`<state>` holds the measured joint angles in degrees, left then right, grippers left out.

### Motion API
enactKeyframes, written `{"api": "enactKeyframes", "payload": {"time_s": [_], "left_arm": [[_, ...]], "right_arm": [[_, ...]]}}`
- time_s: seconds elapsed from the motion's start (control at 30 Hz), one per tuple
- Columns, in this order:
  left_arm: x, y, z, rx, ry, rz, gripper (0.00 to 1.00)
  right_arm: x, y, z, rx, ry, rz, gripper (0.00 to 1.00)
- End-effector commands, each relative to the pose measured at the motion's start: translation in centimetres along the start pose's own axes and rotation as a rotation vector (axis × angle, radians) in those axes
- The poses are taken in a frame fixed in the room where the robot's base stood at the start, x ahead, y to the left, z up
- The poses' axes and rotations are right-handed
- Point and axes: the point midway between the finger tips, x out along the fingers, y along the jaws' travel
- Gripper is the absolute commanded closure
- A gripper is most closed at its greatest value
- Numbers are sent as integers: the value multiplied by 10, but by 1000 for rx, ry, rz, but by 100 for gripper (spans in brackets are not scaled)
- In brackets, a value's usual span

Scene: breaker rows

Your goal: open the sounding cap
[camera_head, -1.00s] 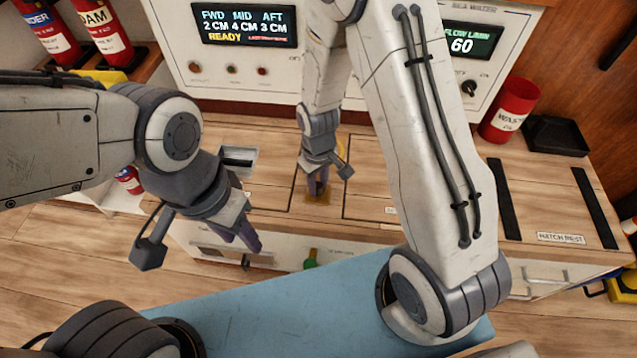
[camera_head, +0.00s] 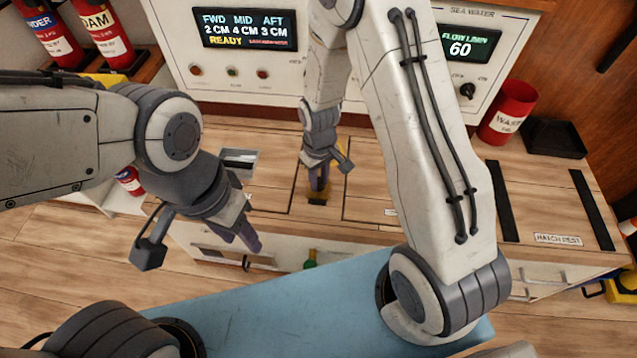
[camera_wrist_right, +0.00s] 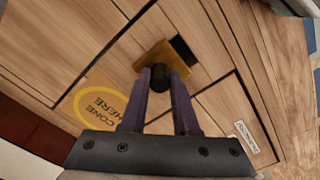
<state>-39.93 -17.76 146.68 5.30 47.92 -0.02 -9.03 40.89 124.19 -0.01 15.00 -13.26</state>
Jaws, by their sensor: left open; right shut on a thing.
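The sounding cap (camera_wrist_right: 150,64) looks like a small brass plate with a black knob (camera_wrist_right: 181,97), set in the wooden deck. In the right wrist view a dark patch (camera_wrist_right: 184,47) shows beside the plate; it looks like an opening. My right gripper (camera_head: 318,186) points down at the cap, its purple fingers shut on the knob. My left gripper (camera_head: 242,238) is open and empty, over the front edge of the deck to the left.
A yellow "CONE HERE" ring (camera_wrist_right: 103,109) is marked beside the cap. A display panel (camera_head: 245,28) reading READY stands behind. A red waste bin (camera_head: 508,110) and black tray (camera_head: 555,138) are at right. A grey recessed plate (camera_head: 238,160) lies left.

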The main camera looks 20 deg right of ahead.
Motion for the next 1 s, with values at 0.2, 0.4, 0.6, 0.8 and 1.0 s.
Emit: {"api": "enactKeyframes", "payload": {"time_s": [0.2, 0.4, 0.6, 0.8, 1.0], "left_arm": [[-19, 1, -1, 0, 0, 0, 55], [-19, 1, -1, 0, 0, 0, 55], [-19, 1, -1, 0, 0, 0, 55], [-19, 1, -1, 0, 0, 0, 55], [-20, 2, -1, 0, 0, 0, 55]], "right_arm": [[-3, 27, -27, 3, 2, 0, 100], [0, 32, -31, 0, 1, 0, 100], [-1, 32, -31, 1, 3, 1, 60], [0, 31, -31, 0, 2, 1, 41], [-3, 31, -31, 0, 2, 1, 41]]}}
